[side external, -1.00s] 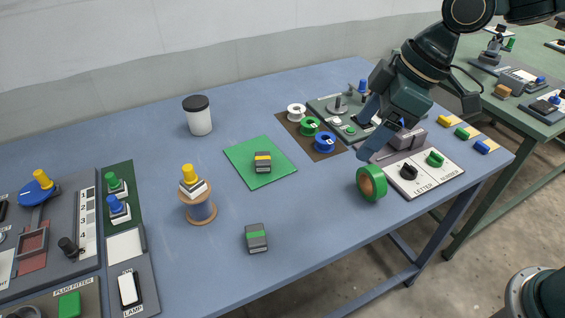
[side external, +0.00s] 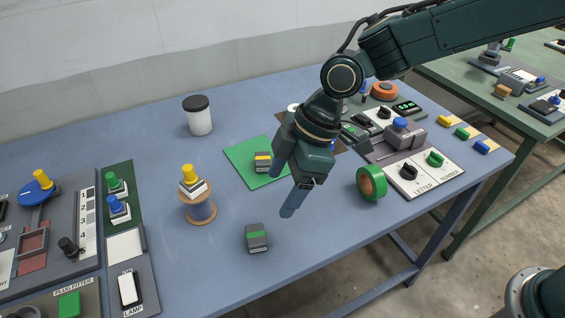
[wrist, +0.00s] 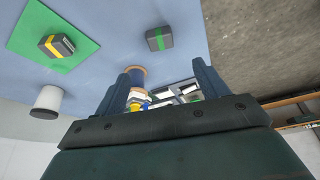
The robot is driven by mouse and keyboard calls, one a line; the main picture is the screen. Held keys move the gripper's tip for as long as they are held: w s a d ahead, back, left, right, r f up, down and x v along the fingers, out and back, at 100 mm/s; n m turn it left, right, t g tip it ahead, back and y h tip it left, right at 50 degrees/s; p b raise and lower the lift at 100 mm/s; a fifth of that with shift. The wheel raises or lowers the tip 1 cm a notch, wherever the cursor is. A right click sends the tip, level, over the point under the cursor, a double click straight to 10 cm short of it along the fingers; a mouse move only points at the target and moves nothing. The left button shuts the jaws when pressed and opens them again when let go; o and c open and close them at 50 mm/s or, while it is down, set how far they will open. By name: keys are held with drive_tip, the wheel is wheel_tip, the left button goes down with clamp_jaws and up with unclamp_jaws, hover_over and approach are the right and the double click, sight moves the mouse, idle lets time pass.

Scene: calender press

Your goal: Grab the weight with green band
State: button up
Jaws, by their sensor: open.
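The weight with green band (side external: 257,238) is a dark grey block with a green stripe, lying on the blue table near its front edge. It also shows at the top middle of the wrist view (wrist: 159,38), beyond the fingers. My gripper (side external: 283,188) is open and empty, above the table, behind and to the right of this weight and apart from it. Its two blue fingers show in the wrist view (wrist: 165,82). A similar weight with yellow band (side external: 263,163) lies on the green mat (side external: 250,179), partly close behind my gripper in the side view.
A wooden spool (side external: 200,212) with a yellow-knobbed piece on top stands left of the green-banded weight. A green tape roll (side external: 371,183) stands to the right. A white cup with dark lid (side external: 198,116) stands at the back. The table around the green-banded weight is clear.

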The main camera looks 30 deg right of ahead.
hover_over(256, 234)
drive_tip(key=d, duration=0.2)
drive_tip(key=shift+s+d+f, duration=0.1)
drive_tip(key=shift+s+f, duration=0.05)
drive_tip(key=shift+f, duration=1.8)
drive_tip(key=shift+s+d+f, duration=0.1)
drive_tip(key=shift+f, duration=1.8)
drive_tip(key=shift+x, duration=2.6)
drive_tip(key=shift+s, duration=0.1)
drive_tip(key=shift+c, duration=0.4)
drive_tip(key=shift+r, duration=0.1)
drive_tip(key=c, duration=1.3)
drive_tip(key=shift+r, duration=0.15)
wheel_tip(256, 234, up, 20)
